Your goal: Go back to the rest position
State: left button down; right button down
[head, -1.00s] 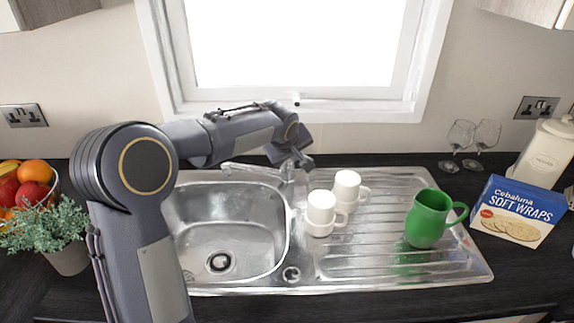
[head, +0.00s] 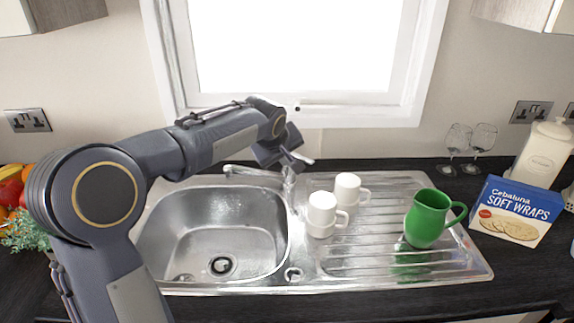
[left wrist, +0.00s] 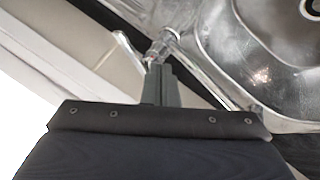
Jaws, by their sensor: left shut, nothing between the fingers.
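My left gripper (head: 296,160) is shut and empty, held above the back edge of the sink by the tap (head: 257,172). In the left wrist view its closed fingers (left wrist: 161,85) point toward the tap (left wrist: 163,47). From these views I cannot tell whether the fingertips touch the tap. My left arm reaches in from the lower left, bent at a high elbow. My right gripper is in neither view.
The steel sink (head: 160,238) is empty. Two white mugs (head: 322,214) (head: 347,188) and a green jug (head: 427,218) stand on the drainer. A soft wraps box (head: 515,211), glasses (head: 458,140) and a white canister (head: 545,155) are right. Fruit (head: 10,185) and a plant (head: 20,232) are left.

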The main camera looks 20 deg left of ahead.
pick_arm(q)
jog(key=v, duration=0.5)
jog(key=shift+s+d+r, duration=0.15)
jog(key=shift+d+r, duration=0.15)
jog(key=shift+d, duration=0.05)
jog(key=s+d+f+m+h, duration=0.1)
jog(key=s+d+f+m, duration=0.1)
jog(key=s, duration=0.8)
jog(key=s+d+f+m+g+h, duration=0.1)
jog(key=s+d+f+m+h, duration=0.1)
jog(key=s+f, duration=0.5)
jog(key=s+d+f+m+h, duration=0.1)
jog(key=s+f+m, duration=0.3)
jog(key=s, duration=1.1)
jog(key=shift+d+f+m+g+h, duration=0.3)
jog(key=shift+d+f+g, duration=0.15)
jog(key=shift+d, duration=0.2)
